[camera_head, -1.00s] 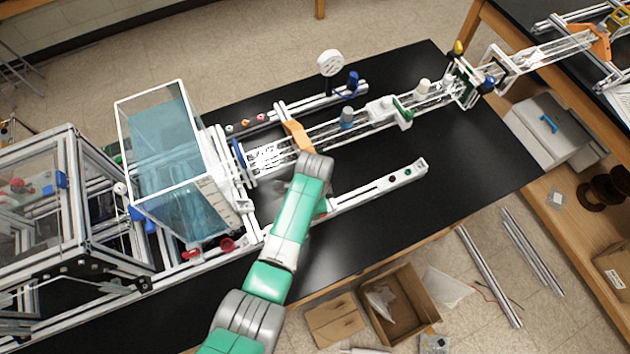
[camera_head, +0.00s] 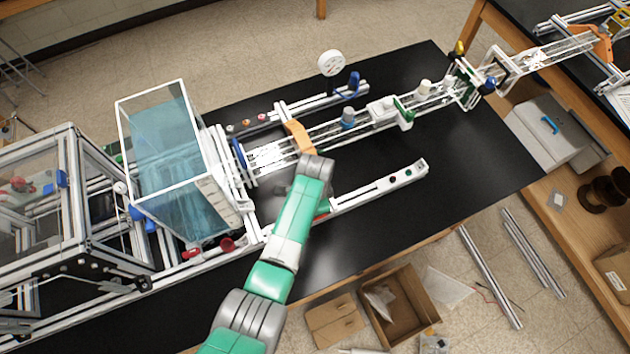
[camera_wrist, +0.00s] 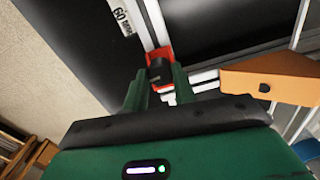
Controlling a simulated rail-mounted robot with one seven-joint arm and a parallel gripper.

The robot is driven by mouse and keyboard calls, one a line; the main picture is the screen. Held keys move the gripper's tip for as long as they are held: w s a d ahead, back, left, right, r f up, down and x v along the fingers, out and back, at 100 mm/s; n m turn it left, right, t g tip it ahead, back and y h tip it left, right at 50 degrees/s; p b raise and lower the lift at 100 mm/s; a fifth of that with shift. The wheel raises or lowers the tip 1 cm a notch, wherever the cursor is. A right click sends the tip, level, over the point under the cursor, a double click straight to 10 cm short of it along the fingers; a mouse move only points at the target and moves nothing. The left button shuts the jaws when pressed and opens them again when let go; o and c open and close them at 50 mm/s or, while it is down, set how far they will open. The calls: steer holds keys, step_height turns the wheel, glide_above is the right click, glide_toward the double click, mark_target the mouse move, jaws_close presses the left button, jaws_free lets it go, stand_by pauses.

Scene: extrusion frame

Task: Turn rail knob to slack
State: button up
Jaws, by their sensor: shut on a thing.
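The rail knob (camera_wrist: 157,68) is dark with a red part around it, and sits on a white rail (camera_wrist: 152,25) in the wrist view. My gripper (camera_wrist: 161,81) has its two green fingers on either side of the knob and is shut on it. Which way the knob is turned cannot be told. In the head view my arm covers the gripper and most of the knob. A small red patch (camera_head: 323,207) shows beside my forearm, on the near rail (camera_head: 375,190).
An orange bracket (camera_wrist: 270,80) stands close to the right of my gripper; it also shows in the head view (camera_head: 299,137). A clear water tank (camera_head: 165,150) stands at the left. A flume with fittings runs behind. The black table (camera_head: 460,165) is bare at the right.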

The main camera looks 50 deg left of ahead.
steer(key=n, duration=0.8)
steer(key=shift+n, duration=0.4)
steer(key=n, duration=0.4)
steer(key=shift+n, duration=1.8)
steer(key=o, duration=1)
